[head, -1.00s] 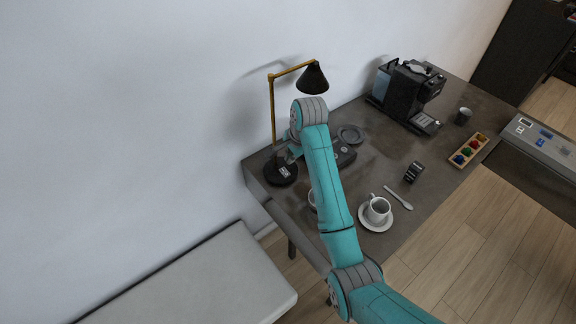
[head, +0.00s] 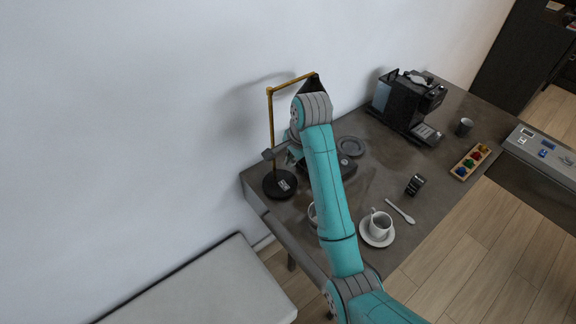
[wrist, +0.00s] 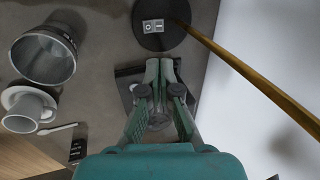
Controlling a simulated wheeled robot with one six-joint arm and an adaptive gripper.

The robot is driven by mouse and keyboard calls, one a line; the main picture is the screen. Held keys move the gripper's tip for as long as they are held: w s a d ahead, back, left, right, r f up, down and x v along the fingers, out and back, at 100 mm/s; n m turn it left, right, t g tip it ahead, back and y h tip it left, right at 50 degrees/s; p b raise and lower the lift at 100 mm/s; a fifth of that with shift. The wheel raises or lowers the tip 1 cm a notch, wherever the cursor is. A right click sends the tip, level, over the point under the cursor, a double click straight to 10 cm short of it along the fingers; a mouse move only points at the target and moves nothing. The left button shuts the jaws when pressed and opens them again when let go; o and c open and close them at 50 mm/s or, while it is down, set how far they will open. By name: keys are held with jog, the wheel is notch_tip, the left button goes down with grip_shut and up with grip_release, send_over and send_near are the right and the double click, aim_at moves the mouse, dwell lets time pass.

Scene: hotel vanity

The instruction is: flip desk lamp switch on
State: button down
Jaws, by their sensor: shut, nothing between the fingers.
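The desk lamp has a round black base (head: 279,185), a thin brass pole (head: 271,120) and a dark shade, which my arm partly hides in the head view. In the wrist view, the base (wrist: 157,41) is beyond my fingertips, with a small pale switch plate (wrist: 153,26) on it. The brass pole (wrist: 250,70) runs along the right there. My gripper (wrist: 160,64) is shut and empty, its tips above the desk, just short of the base in the picture.
A cup on a saucer (head: 376,230), a spoon (head: 400,212), a small black box (head: 415,185), a coffee machine (head: 404,104) and a capsule tray (head: 470,162) stand on the desk. A metal cup (wrist: 45,55) is left of my gripper. The wall is close behind the lamp.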

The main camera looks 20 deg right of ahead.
send_near(284, 185)
jog(key=x, duration=0.4)
jog(key=w+x, duration=0.1)
jog(key=x, duration=0.2)
jog(key=shift+a, duration=0.35)
dwell(0.4)
jog(key=shift+w+f, duration=0.15)
jog(key=shift+w, duration=0.05)
jog(key=shift+s+d, duration=0.2)
jog(key=shift+s, duration=0.55)
